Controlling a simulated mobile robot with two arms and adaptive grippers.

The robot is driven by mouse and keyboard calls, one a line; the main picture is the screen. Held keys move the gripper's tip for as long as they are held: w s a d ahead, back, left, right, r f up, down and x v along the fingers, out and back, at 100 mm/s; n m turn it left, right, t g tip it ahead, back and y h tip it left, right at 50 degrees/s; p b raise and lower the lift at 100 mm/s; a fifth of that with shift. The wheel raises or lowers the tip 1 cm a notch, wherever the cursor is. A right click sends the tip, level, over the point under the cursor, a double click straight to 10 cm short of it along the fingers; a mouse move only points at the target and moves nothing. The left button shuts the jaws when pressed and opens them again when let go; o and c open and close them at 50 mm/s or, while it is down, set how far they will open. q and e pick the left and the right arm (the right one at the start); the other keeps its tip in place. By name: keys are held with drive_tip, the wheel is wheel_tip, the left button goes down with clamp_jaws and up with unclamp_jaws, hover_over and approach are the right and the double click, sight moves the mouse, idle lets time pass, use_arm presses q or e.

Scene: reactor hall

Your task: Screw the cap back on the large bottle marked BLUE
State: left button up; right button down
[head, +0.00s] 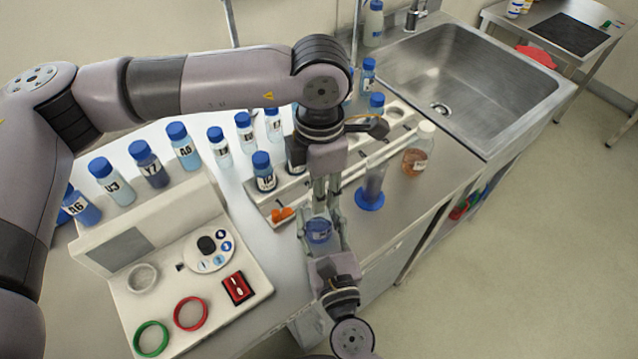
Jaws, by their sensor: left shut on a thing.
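A blue vessel (319,232), apparently a bottle with blue contents, stands near the bench's front edge. No word BLUE is readable on it from here. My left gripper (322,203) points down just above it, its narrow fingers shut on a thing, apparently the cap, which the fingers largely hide. I cannot tell whether the cap touches the bottle. My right gripper (321,226) comes from below in the picture. Its fingers lie on both sides of the vessel, and I cannot tell whether they press on it.
Several blue-capped bottles (183,147) stand left and behind. A blue-based cylinder (370,185) and an amber bottle (415,150) stand close on the right. A control panel with red (190,313) and green (151,338) rings lies front left. A sink (470,75) is back right.

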use_arm(q)
drive_tip(key=m, duration=0.6)
drive_tip(key=shift+s+m, duration=0.15)
drive_tip(key=shift+m, duration=0.25)
drive_tip(key=m, duration=0.4)
drive_tip(key=shift+s, duration=0.1)
drive_tip(key=m, duration=0.4)
drive_tip(key=shift+a+m, duration=0.1)
drive_tip(key=shift+m, duration=0.2)
drive_tip(key=m, duration=0.4)
drive_tip(key=shift+s+a, duration=0.1)
drive_tip(key=m, duration=0.6)
drive_tip(key=shift+a+m, duration=0.15)
drive_tip(key=shift+m, duration=0.25)
drive_tip(key=m, duration=0.4)
drive_tip(key=shift+a, duration=0.1)
drive_tip(key=m, duration=0.4)
drive_tip(key=shift+m+t, duration=0.3)
drive_tip(key=o, duration=0.7)
drive_tip(key=shift+f, duration=0.1)
